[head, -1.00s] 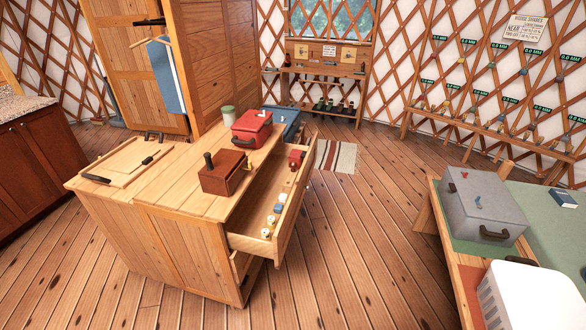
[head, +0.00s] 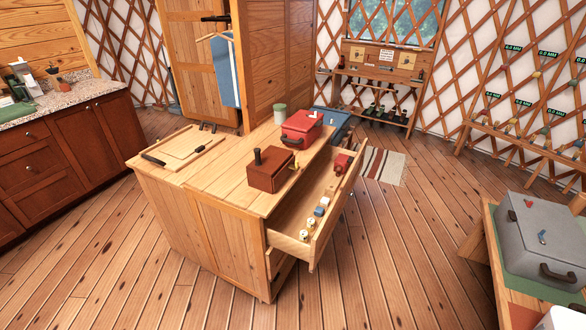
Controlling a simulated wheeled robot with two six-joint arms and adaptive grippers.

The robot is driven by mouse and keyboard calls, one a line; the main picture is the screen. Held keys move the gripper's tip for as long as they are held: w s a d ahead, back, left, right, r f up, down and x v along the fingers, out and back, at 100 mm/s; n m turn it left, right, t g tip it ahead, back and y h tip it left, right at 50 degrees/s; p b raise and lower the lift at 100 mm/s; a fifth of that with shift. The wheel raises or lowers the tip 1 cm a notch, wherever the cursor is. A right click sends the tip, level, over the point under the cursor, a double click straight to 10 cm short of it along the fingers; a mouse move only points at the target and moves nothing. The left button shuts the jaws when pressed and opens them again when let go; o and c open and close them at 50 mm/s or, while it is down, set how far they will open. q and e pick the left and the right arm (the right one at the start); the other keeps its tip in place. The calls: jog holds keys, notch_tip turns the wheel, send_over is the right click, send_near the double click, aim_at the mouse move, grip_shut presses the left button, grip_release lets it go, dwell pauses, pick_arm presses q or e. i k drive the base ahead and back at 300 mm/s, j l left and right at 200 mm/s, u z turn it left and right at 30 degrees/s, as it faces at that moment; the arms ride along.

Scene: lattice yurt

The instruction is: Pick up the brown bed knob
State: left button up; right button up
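I cannot make out a brown bed knob for certain. A reddish-brown box (head: 277,176) stands on the wooden cabinet (head: 205,240), with a dark upright piece (head: 257,157) at its left end and a small yellowish piece at its right. The cabinet's top drawer (head: 322,235) is pulled open. In it lie small white pieces (head: 303,234), a small blue piece (head: 319,211) and a red object (head: 342,164) at the far end. Small items on the far wall bench are too small to tell apart. Neither of my grippers is in view.
A red case (head: 301,124), a green jar (head: 280,114) and a cutting board (head: 178,150) are also on the cabinet. A grey case (head: 540,225) stands on a table at the right. A kitchen counter (head: 75,95) is at the left. The plank floor between is clear.

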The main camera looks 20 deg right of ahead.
aim_at(339, 168)
jog(key=i+l+u, duration=0.3)
jog(key=l+u, duration=0.35)
jog(key=l, duration=0.2)
jog(key=i+l+u, duration=0.1)
jog(key=l+u, duration=0.2)
jog(key=l, duration=0.15)
jog(key=l+u, duration=0.35)
jog(key=l, duration=0.15)
